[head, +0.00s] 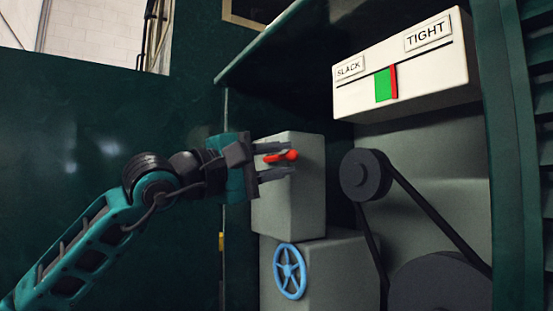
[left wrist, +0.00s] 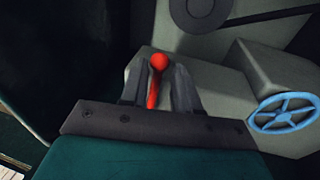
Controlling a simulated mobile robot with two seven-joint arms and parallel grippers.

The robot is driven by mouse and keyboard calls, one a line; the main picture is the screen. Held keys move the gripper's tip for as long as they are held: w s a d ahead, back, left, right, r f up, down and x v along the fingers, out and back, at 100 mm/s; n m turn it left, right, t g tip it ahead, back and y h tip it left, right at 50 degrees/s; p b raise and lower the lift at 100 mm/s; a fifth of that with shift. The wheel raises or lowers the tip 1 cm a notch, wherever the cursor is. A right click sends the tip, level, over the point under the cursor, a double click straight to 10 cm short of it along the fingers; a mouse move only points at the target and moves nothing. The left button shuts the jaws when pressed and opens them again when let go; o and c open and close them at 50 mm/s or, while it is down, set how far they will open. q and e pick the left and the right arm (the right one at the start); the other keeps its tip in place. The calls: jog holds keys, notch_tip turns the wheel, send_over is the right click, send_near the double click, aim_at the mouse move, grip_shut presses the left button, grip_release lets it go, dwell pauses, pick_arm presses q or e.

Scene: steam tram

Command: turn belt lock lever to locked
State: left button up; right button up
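The belt lock lever (head: 281,156) is red with a round knob and sits on the front of a grey box (head: 304,195). In the head view it lies nearly level, knob to the right. My left gripper (head: 275,160) is open around it, one finger above and one below, with gaps showing. In the left wrist view the red lever (left wrist: 154,88) stands between the two fingers of my left gripper (left wrist: 160,85), its knob beyond the tips. Contact cannot be made out. My right gripper is not in view.
A blue handwheel (head: 290,271) is on the lower grey box, below the lever. A black belt runs over a pulley (head: 365,175) on the right. A white gauge (head: 405,65) reads SLACK to TIGHT, with a red pointer at the right edge of its green patch.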

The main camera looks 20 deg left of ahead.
pick_arm(q)
jog(key=shift+o, duration=0.5)
jog(key=shift+s+a, duration=0.2)
jog(key=shift+s, duration=0.05)
jog(key=b+v, duration=0.2)
jog(key=v, duration=1)
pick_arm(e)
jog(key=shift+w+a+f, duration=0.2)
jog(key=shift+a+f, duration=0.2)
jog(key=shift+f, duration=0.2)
pick_arm(q)
jog(key=shift+s+a+f, duration=0.1)
